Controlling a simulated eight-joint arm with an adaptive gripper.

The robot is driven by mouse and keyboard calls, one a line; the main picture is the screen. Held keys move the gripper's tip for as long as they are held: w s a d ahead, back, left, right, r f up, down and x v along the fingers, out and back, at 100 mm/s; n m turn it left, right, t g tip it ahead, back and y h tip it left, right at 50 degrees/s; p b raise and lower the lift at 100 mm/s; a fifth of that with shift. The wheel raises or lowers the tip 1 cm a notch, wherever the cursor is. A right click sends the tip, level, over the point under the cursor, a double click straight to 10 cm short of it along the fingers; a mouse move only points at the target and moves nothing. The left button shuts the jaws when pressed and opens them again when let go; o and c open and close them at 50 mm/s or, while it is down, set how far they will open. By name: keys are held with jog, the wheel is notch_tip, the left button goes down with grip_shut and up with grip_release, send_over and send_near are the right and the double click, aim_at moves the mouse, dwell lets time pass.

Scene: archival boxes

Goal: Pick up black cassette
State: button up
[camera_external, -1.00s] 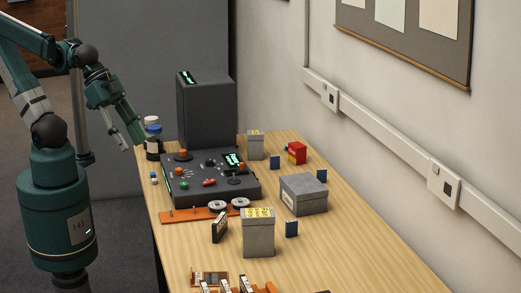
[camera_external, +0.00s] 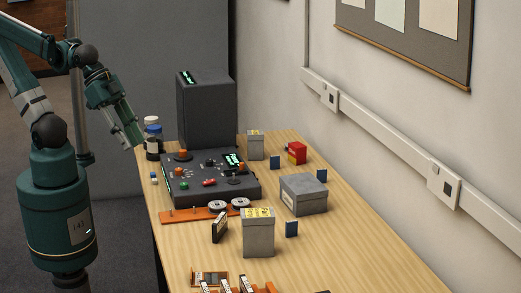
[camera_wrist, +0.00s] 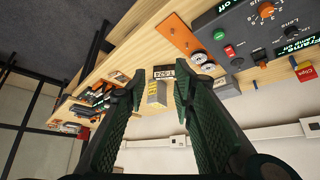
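The black cassette (camera_external: 219,228) stands upright on the table in the external view, left of a tall grey box with a yellow label (camera_external: 258,234). In the wrist view the cassette (camera_wrist: 163,73) shows its pale label and sits near the grey box (camera_wrist: 157,94), between my fingers in the picture but well beyond them. My gripper (camera_external: 138,143) is raised off the table's far left side, near the bottles, well away from the cassette. In the wrist view its two green fingers (camera_wrist: 157,88) are apart, with nothing held between them.
A dark control console (camera_external: 247,188) with knobs and an orange strip (camera_external: 190,215) lie behind the cassette. A low grey box (camera_external: 304,196) and small blue items stand right. Bottles (camera_external: 153,140) stand near my gripper. An orange rack with cassettes (camera_external: 209,278) lies at the front. The right front table is bare.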

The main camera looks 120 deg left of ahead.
jog(key=shift+w+r, duration=0.1)
jog(key=m+g+h+p, duration=0.2)
jog(key=m+g+p, duration=0.65)
jog(key=m, duration=0.65)
send_over(220, 217)
jog(key=p, duration=0.2)
jog(key=shift+t, duration=0.95)
jog(key=f, duration=0.8)
jog(key=a+f, duration=0.1)
jog(key=f, duration=0.3)
jog(key=shift+s+f, duration=0.3)
jog(key=shift+s, duration=0.1)
jog(key=shift+w+f+m, duration=0.25)
jog(key=shift+f+m, duration=0.05)
jog(key=shift+f, duration=0.35)
jog(key=shift+d+f+b, duration=0.2)
jog(key=shift+f+b, duration=0.1)
jog(key=shift+f, duration=1)
